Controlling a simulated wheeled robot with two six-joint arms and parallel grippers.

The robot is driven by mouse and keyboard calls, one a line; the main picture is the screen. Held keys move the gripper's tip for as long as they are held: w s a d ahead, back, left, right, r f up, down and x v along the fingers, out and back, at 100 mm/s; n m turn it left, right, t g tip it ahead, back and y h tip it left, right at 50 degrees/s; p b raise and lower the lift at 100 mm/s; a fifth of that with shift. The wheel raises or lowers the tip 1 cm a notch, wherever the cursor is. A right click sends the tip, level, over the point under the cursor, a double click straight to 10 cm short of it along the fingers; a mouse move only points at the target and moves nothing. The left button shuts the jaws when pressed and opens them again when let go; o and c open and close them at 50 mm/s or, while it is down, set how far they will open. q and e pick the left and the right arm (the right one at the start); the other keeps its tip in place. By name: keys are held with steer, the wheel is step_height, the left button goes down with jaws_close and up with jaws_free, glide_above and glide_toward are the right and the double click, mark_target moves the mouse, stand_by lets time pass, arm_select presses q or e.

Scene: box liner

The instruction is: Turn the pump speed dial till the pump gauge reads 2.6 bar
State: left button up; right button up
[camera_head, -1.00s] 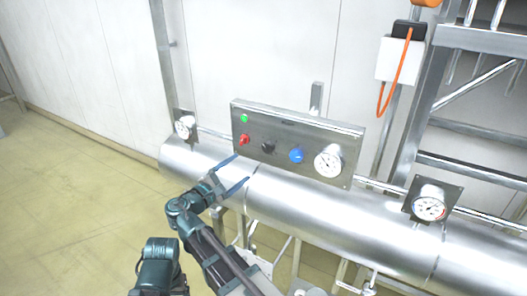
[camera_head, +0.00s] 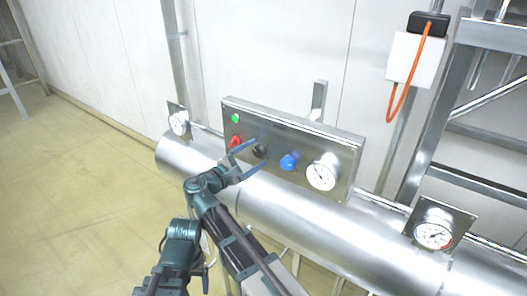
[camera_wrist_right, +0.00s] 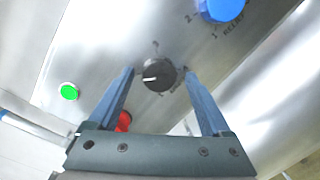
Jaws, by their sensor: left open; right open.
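A black dial (camera_head: 260,151) with a white pointer line is on the steel control panel (camera_head: 300,135). It also shows in the right wrist view (camera_wrist_right: 160,75), the pointer toward the left. My right gripper (camera_head: 248,159) is open at the dial. In the wrist view its fingertips (camera_wrist_right: 159,72) lie on either side of the dial with small gaps; I cannot tell how deep they reach. A blue knob (camera_head: 289,162) sits right of the dial. A white-faced gauge (camera_head: 322,173) is at the panel's right end; its reading is too small.
A green button (camera_head: 236,118) and a red button (camera_head: 235,141) are left of the dial. A shiny horizontal pipe (camera_head: 300,208) runs below the panel. Other gauges stand at left (camera_head: 179,122) and right (camera_head: 433,235). A white box (camera_head: 412,60) with an orange cable hangs above.

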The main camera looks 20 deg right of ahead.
steer(key=shift+s+a+r, duration=0.1)
steer(key=shift+a, duration=0.1)
steer(key=shift+c, duration=0.4)
steer(key=shift+d, duration=0.1)
steer(key=c, duration=0.5)
jaws_close()
steer(key=shift+m, duration=0.3)
steer(key=m+p, duration=0.1)
steer(key=m, duration=0.3)
steer(key=shift+m, duration=0.3)
steer(key=m+y+p, duration=0.1)
steer(key=m, duration=0.3)
steer(key=shift+m, duration=0.6)
